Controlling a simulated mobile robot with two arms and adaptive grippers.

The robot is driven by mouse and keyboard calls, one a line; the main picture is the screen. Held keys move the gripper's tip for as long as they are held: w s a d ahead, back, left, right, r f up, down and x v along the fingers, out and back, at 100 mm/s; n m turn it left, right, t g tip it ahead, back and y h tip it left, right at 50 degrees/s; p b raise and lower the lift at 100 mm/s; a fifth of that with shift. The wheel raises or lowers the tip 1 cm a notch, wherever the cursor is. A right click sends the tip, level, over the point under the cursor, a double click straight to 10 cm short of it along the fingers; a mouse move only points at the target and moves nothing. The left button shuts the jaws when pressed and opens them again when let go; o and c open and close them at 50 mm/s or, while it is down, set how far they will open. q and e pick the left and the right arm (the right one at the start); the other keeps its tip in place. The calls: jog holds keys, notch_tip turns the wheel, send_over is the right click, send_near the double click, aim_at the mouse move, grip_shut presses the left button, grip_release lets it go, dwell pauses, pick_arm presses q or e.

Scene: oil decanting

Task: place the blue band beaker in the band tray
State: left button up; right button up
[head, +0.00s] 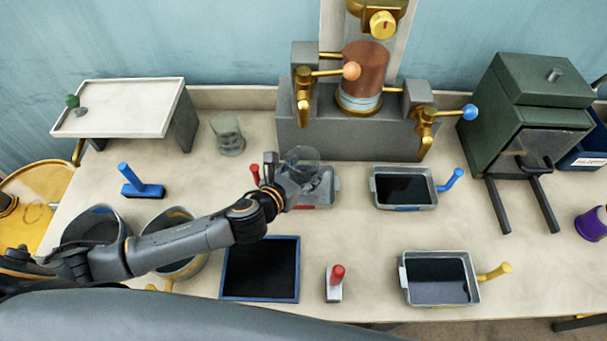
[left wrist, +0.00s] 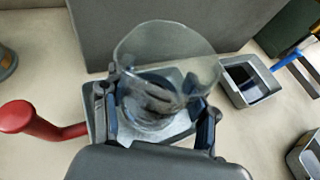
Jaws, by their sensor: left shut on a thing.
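A clear glass beaker (head: 301,158) is held in my left gripper (head: 287,176). In the left wrist view the beaker (left wrist: 172,48) stands between the two fingers of the gripper (left wrist: 157,104). No blue band can be made out on it. Beneath or just behind it is a grey tray with a red handle (head: 322,199), partly hidden by gripper and beaker; I cannot tell whether they touch. A grey tray with a blue handle (head: 375,184) lies to the right. A grey tray with a yellow handle (head: 406,284) lies nearer the front. My right gripper is not in view.
A grey stand with brass taps (head: 330,135) rises behind. A blue-framed dark mat (head: 260,298) and a red-handled block (head: 334,286) lie in front. Grey pots (head: 92,212) stand left, a green oven (head: 530,90) right. The table between the blue-handled and yellow-handled trays is clear.

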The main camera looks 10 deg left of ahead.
aim_at(304, 178)
pick_arm(q)
notch_tip(304, 178, down, 3)
jog(key=shift+r, duration=0.15)
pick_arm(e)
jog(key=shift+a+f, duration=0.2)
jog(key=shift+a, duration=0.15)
pick_arm(q)
jog(key=shift+f, duration=0.3)
jog(key=o, duration=1.3)
jog(key=shift+o, duration=0.2)
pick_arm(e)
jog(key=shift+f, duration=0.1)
